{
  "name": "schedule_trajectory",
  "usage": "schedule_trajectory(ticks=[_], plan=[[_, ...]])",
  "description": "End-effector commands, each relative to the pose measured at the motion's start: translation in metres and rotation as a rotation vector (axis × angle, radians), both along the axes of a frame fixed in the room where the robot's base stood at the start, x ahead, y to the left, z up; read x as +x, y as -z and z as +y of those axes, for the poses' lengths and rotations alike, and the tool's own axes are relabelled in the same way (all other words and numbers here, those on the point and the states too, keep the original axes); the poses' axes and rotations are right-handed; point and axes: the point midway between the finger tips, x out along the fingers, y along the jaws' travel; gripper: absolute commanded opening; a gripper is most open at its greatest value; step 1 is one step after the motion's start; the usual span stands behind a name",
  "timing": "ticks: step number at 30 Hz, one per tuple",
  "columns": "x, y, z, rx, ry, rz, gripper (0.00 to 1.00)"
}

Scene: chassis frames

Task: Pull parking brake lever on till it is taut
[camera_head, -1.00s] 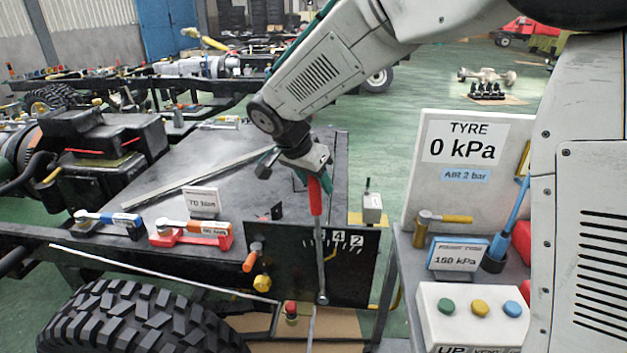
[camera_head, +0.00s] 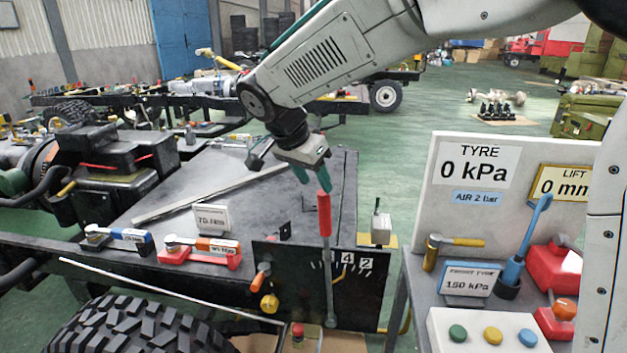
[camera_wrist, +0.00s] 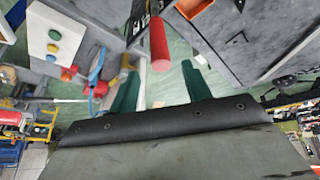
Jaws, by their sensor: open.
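The parking brake lever has a red handle (camera_head: 324,214) on a thin metal rod. It stands nearly upright, leaning slightly left, in front of a black plate (camera_head: 290,285) with a white scale marked 4 and 2. The rod passes left of the 4. My gripper (camera_head: 313,177) is open just above the handle's top, its green fingers pointing down. In the wrist view the red handle (camera_wrist: 159,45) shows between and beyond the two spread fingertips of my gripper (camera_wrist: 160,78), with no visible contact.
An orange-handled lever (camera_head: 262,277) and a yellow knob (camera_head: 269,303) sit left on the plate. Torque wrenches (camera_head: 203,250) lie on the dark bench top behind. A tyre (camera_head: 130,325) is at front left. A tyre-gauge stand (camera_head: 470,180) with buttons and tools is at right.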

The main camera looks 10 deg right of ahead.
Motion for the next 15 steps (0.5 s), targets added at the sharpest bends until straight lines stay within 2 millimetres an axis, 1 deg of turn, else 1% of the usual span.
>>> schedule_trajectory(ticks=[2,4,6,9,12,15], plan=[[0.001,0.001,-0.004,0.020,0.027,0.012,0.49],[0.005,0.004,-0.011,0.077,0.095,0.045,0.49],[0.009,0.006,-0.019,0.158,0.186,0.092,0.49],[0.015,0.006,-0.026,0.280,0.305,0.150,0.49],[0.021,0.005,-0.030,0.367,0.380,0.188,0.49],[0.022,0.008,-0.030,0.404,0.409,0.204,0.49]])
